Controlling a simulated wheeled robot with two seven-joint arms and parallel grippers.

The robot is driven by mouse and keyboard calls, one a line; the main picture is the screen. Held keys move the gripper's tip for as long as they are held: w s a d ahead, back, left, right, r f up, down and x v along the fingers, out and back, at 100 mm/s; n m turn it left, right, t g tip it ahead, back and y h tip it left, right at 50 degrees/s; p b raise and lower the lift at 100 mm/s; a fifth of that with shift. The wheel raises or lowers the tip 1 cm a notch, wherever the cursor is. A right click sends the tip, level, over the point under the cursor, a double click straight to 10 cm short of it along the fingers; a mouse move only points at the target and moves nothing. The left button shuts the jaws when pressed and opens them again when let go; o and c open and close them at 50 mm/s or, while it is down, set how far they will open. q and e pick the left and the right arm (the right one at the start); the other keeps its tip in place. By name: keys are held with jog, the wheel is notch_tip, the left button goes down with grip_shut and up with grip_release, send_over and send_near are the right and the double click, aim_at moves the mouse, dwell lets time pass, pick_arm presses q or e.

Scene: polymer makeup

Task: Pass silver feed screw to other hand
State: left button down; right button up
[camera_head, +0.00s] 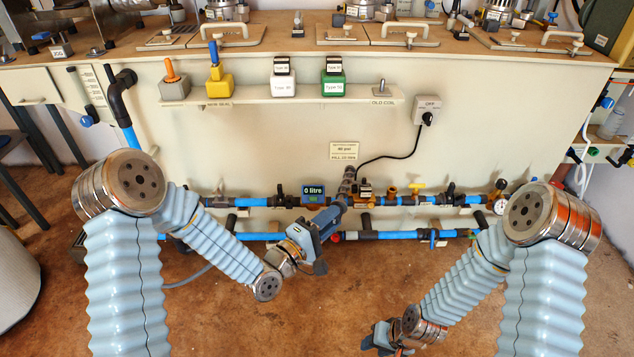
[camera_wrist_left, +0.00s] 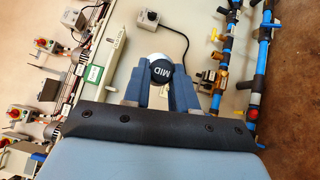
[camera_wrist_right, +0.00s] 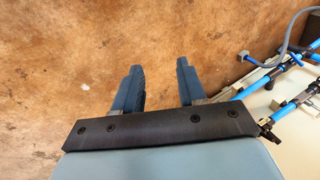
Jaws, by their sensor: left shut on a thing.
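The silver feed screw (camera_head: 348,181) is a short spiral-looking rod that stands up, tilted, from my left gripper (camera_head: 334,213) in the head view. My left gripper is shut on its lower part, in front of the blue pipes. My right gripper (camera_head: 372,338) is low at the bottom of the head view, apart from the screw. In the right wrist view its two fingers (camera_wrist_right: 159,88) are spread with nothing between them.
A cream machine wall carries a shelf (camera_head: 265,96) with labelled bottles and a silver piece (camera_head: 381,86) above "OLD COIL". Blue pipes with valves (camera_head: 418,187) run low along the wall. An OFF switch (camera_head: 427,110) sits right. The brown floor (camera_head: 310,320) between my arms is clear.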

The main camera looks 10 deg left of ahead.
jog(key=o, duration=0.4)
jog(key=shift+t, duration=0.7)
jog(key=w+r, duration=0.1)
jog(key=w, duration=0.2)
jog(key=w+r, duration=0.1)
jog(key=w, duration=0.7)
jog(key=shift+d+r, duration=0.3)
jog(key=shift+r, duration=0.1)
jog(key=shift+c, duration=0.2)
jog(key=w+r+t+h, duration=0.1)
jog(key=w+r+t, duration=0.2)
jog(key=w+r, duration=1.3)
notch_tip(320, 180, up, 16)
jog(key=f+n+g+h, duration=0.1)
jog(key=h, duration=0.2)
send_over(343, 183)
jog(key=shift+r, duration=0.25)
jog(key=s+a+r+h, duration=0.3)
jog(key=s+a+r, duration=0.1)
jog(key=s+a, duration=0.15)
jog(key=s+d+x, duration=0.1)
jog(key=x, duration=1)
jog(key=shift+f, duration=0.2)
